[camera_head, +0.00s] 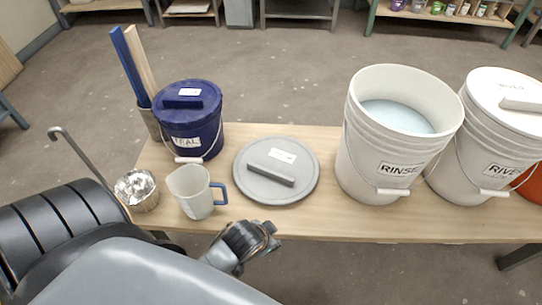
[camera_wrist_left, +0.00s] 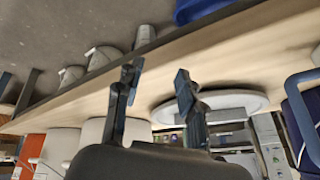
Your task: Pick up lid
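A round grey lid (camera_head: 246,181) with a raised bar handle (camera_head: 271,174) and a white label lies flat on the wooden table, between the navy bucket and the white RINSE bucket. My left gripper (camera_head: 266,236) is in front of the table's near edge, below and apart from the lid. In the left wrist view my left gripper (camera_wrist_left: 158,76) has its two fingers spread with nothing between them. A grey round disc, apparently the lid (camera_wrist_left: 240,99), shows partly behind the right finger. My right gripper is not in view.
The RINSE bucket (camera_head: 372,160) and another white bucket (camera_head: 470,150) stand right. Bare table (camera_head: 300,222) lies before the lid.

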